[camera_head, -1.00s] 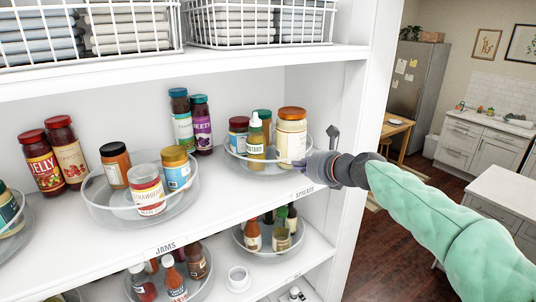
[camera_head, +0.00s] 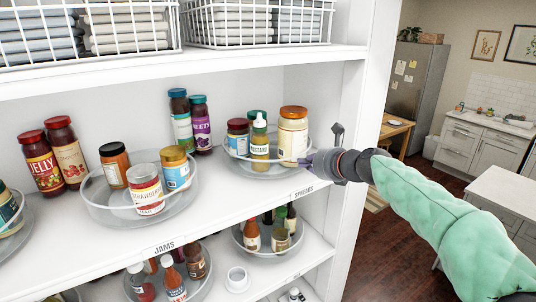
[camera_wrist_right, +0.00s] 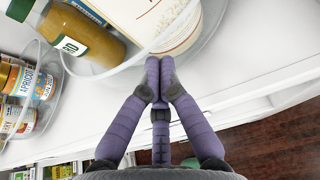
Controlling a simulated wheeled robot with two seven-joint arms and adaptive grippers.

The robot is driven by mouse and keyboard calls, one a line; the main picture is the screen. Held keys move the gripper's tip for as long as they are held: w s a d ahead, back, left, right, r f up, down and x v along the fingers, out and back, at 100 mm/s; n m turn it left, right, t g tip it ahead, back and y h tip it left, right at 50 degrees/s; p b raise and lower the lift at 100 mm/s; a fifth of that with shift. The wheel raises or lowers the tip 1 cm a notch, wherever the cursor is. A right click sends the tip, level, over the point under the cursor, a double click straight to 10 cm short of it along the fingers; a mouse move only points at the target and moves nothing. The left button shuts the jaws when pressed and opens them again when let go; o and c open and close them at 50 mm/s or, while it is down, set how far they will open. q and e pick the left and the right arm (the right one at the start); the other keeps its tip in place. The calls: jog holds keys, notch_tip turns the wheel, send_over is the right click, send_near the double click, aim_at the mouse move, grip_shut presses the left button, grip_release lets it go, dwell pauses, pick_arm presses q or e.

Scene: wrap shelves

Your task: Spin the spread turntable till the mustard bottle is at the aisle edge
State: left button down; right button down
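The spread turntable (camera_head: 240,163) is a clear round tray with a low rim on the middle shelf, above the SPREADS label. The mustard bottle (camera_head: 260,145), yellow with a white cap, stands upright near its front middle. In the right wrist view the mustard bottle (camera_wrist_right: 90,42) is at upper left, partly cut off. A large cream jar with an orange lid (camera_head: 293,132) stands to its right. My right gripper (camera_head: 304,162) is at the tray's right front rim, fingers together with nothing visible between them. In the wrist view its fingertips (camera_wrist_right: 160,68) meet the rim; contact is uncertain. My left gripper is out of view.
Red-lidded and green-lidded jars share the tray. A jams turntable (camera_head: 112,217) stands to the left, with tall jars (camera_head: 181,120) behind the gap. The shelf's white side post (camera_head: 352,120) is close behind my right gripper. Wire baskets sit above.

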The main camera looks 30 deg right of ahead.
jog(key=shift+w+d, duration=0.2)
jog(key=shift+d, duration=0.35)
jog(key=shift+w+d, duration=0.2)
jog(key=shift+d, duration=0.35)
jog(key=shift+w+d, duration=0.25)
jog(key=shift+d, duration=0.3)
jog(key=shift+w+d, duration=0.25)
jog(key=shift+d, duration=0.25)
jog(key=shift+s+d, duration=0.1)
jog(key=shift+s, duration=0.05)
jog(key=shift+s+d, duration=0.25)
jog(key=shift+s, duration=0.1)
jog(key=shift+s+d+b, duration=0.35)
jog(key=shift+s+d, duration=0.25)
jog(key=shift+s, duration=0.35)
